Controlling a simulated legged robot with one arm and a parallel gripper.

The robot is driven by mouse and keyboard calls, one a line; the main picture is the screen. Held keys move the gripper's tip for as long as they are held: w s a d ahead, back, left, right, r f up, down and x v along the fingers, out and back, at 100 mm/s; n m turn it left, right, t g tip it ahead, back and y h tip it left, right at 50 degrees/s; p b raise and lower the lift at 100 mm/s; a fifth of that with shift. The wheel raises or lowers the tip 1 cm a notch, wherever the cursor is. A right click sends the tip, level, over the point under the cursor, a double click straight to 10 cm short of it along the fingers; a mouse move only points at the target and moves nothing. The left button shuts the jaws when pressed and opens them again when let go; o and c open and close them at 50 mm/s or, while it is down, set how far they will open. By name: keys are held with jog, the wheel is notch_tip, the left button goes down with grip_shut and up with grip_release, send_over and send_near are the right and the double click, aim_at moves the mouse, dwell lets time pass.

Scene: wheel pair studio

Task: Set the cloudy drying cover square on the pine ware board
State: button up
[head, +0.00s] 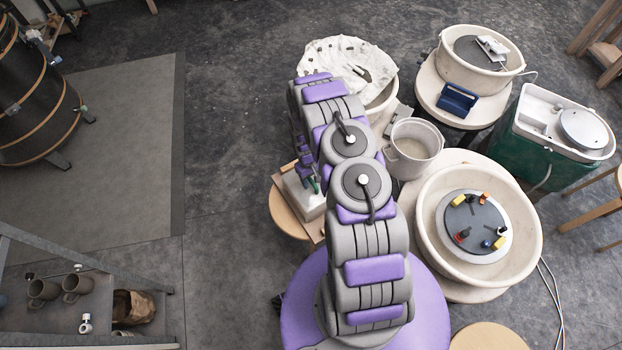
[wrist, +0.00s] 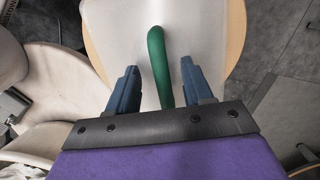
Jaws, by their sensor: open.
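The cloudy drying cover (head: 303,198) is a whitish, see-through box with a green arched handle (wrist: 158,65). In the head view it sits over a round wooden stool (head: 286,218), partly hidden by my arm. A pale wooden edge, apparently the pine ware board (head: 316,232), shows at the cover's lower side. How squarely the cover sits on it cannot be told. In the wrist view the cover (wrist: 195,35) lies below my gripper (wrist: 158,82). Its blue fingers are open, one on each side of the green handle, with visible gaps.
A grey-white bucket (head: 413,148) and a wheel basin (head: 430,205) stand right of my arm. A basin with a white cloth (head: 340,60) stands behind. A green sink unit (head: 548,140) is at far right. Shelves with mugs (head: 75,287) stand lower left; floor between is clear.

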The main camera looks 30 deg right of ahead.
notch_tip(320, 180, up, 17)
jog(key=w+p, duration=0.2)
jog(key=shift+w+p, duration=0.35)
jog(key=shift+p, duration=0.05)
dwell(0.5)
jog(key=s+a+r, duration=0.3)
jog(key=s+r, duration=0.1)
jog(key=r, duration=0.5)
jog(key=s+a+r, duration=0.3)
jog(key=s+r, duration=0.1)
jog(key=r, duration=0.5)
jog(key=s+a+r, duration=0.2)
jog(key=s+r, duration=0.2)
jog(key=r, duration=0.5)
jog(key=s+a+r, duration=0.3)
jog(key=s+r, duration=0.2)
jog(key=s, duration=0.6)
jog(key=s+a+r, duration=0.3)
jog(key=s+r, duration=0.2)
jog(key=s, duration=0.6)
jog(key=shift+s+a+m, duration=0.15)
jog(key=shift+s+m, duration=0.2)
jog(key=shift+m, duration=0.05)
